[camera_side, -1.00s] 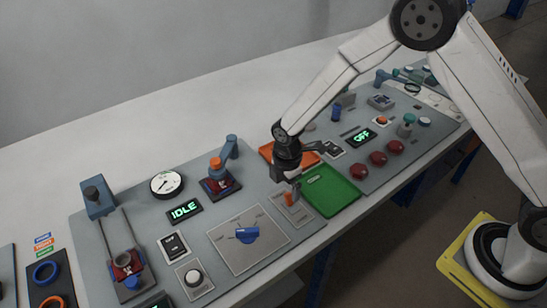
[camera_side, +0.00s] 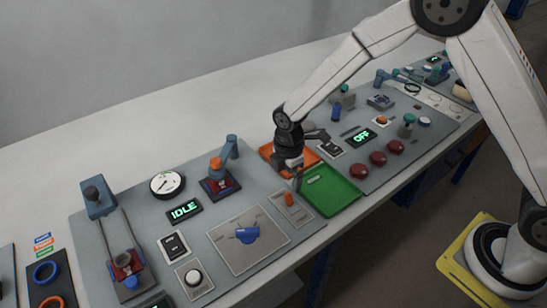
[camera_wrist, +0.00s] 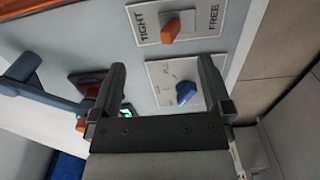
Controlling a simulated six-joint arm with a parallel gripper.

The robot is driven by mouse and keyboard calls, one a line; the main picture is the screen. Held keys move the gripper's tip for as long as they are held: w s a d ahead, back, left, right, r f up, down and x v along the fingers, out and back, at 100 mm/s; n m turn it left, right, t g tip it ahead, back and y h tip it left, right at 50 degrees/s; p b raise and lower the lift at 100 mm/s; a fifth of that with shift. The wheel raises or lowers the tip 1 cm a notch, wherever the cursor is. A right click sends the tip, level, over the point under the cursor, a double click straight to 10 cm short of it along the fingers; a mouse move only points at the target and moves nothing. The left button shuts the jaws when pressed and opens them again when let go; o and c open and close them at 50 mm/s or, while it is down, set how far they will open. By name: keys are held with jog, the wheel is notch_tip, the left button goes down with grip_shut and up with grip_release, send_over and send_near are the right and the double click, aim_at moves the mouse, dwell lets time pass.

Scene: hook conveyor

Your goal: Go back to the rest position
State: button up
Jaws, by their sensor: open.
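My gripper (camera_side: 294,178) hangs over the inner edges of the orange tray (camera_side: 268,152) and the green tray (camera_side: 331,205) in the side view. In the wrist view, my gripper (camera_wrist: 160,92) has its two fingers spread apart with nothing between them. An orange switch (camera_side: 289,199) stands just below and in front of the gripper, apart from it. The same orange switch (camera_wrist: 171,31) shows in the wrist view on a plate marked TIGHT and FREE. A blue knob (camera_side: 247,235) sits on its plate to the lower left, and the blue knob (camera_wrist: 185,89) also shows beyond the fingers.
A blue press arm (camera_side: 228,150) stands left of the gripper, near a gauge (camera_side: 167,183) and a display reading IDLE (camera_side: 184,210). Right of the trays are red buttons (camera_side: 378,158) and a display reading OFF (camera_side: 363,138). Open space lies above the panel.

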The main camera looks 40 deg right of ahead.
jog(key=s+d+r+m+t, duration=0.1)
jog(key=s+d+r+m, duration=0.4)
jog(key=s+m, duration=0.3)
jog(key=s+d+r+m+t, duration=0.1)
jog(key=s+d+r+m, duration=0.3)
jog(key=m, duration=0.5)
jog(key=s+d, duration=0.2)
jog(key=s, duration=0.1)
jog(key=shift+s+d+r+m+t, duration=0.3)
jog(key=shift+s+d+r+m, duration=0.05)
jog(key=shift+d+r+m, duration=0.05)
